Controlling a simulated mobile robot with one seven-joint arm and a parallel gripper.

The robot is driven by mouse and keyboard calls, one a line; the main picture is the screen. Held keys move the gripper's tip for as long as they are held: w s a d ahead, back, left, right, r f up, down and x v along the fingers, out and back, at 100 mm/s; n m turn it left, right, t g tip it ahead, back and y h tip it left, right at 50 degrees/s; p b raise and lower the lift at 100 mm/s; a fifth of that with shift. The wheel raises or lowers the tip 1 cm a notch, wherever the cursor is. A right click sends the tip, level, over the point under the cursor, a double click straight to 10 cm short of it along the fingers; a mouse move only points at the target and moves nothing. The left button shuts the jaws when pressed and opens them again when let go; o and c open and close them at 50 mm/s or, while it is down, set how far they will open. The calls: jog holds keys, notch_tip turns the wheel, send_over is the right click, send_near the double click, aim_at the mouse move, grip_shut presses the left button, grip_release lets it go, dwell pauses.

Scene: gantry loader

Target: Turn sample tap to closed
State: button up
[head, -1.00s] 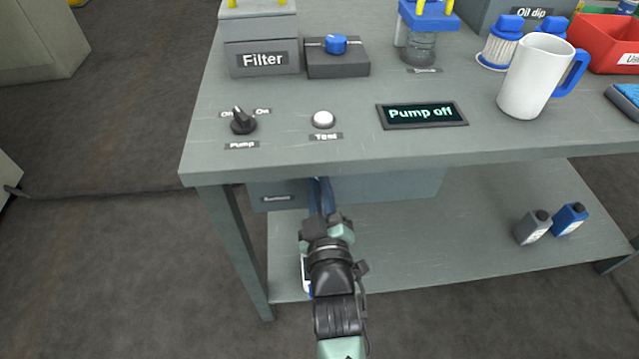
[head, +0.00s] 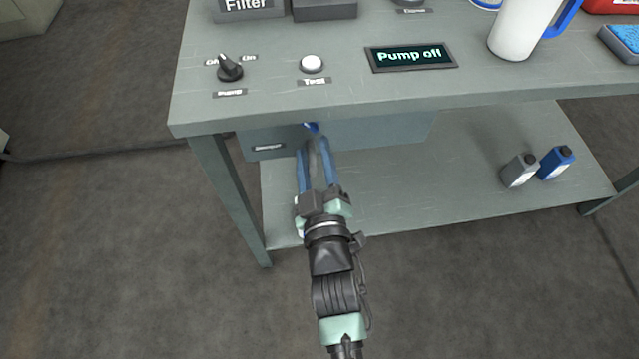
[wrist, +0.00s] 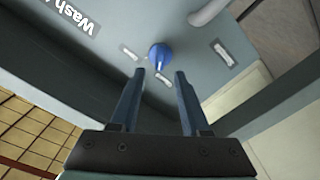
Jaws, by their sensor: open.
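A blue tap handle (wrist: 158,55) sits on a grey panel in the wrist view, with small pale labels around it too small to read. In the head view, only a bit of blue (head: 312,127) shows just under the bench's front edge, probably the same handle. My gripper (head: 313,148) points in under the bench edge, its two blue fingers apart. In the wrist view, my gripper (wrist: 160,76) is open and empty, and the handle appears just beyond and between the fingertips. I see no clear contact.
The bench's front edge (head: 400,110) overhangs close to my gripper. On top are a pump knob (head: 230,68), a test button (head: 311,64) and a "Pump off" display (head: 411,56). A grey bottle (head: 519,170) and a blue bottle (head: 556,162) stand on the lower shelf, to the right.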

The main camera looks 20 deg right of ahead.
jog(key=p+v, duration=0.1)
jog(key=v, duration=0.6)
jog(key=shift+s+a+p, duration=0.2)
jog(key=shift+s+p, duration=0.1)
jog(key=shift+s, duration=0.1)
